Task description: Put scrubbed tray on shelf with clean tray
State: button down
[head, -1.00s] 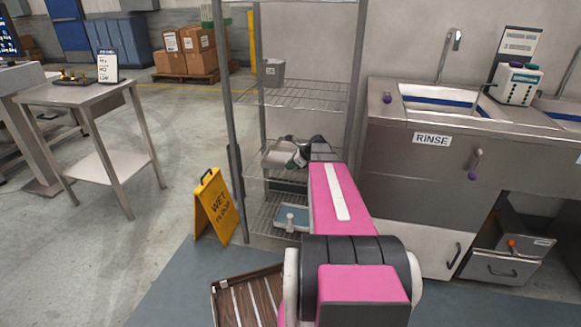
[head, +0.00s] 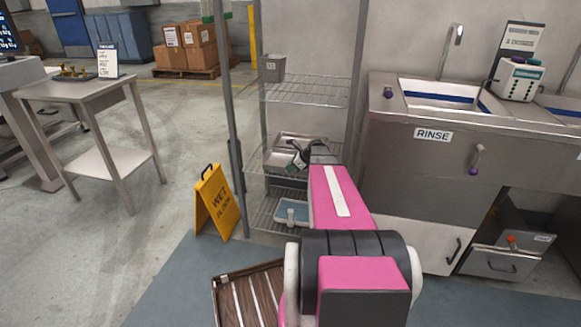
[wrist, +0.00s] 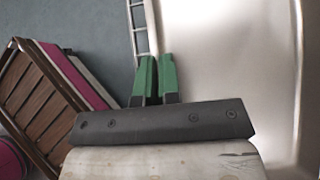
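A silver metal tray (head: 292,137) is at the middle level of the wire shelf rack (head: 290,92), partly hidden by my arm. It also fills the right side of the wrist view (wrist: 235,60). My gripper (wrist: 156,75) has its green fingers close together, one on each side of the tray's left rim, and appears shut on it. In the head view my gripper (head: 297,158) is at the rack's middle level. I cannot tell whether the tray rests on the wires. A second tray at that level cannot be made out.
The rack's top level holds a grey bin (head: 271,68); its low level holds a shallow blue tray (head: 291,212). A yellow wet-floor sign (head: 215,203) stands left of the rack. The rinse sink (head: 430,160) is close on the right. A slatted wooden board (head: 250,296) lies below.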

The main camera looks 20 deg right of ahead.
jog(key=c, duration=1.3)
grip_release()
jog(key=shift+f, duration=0.1)
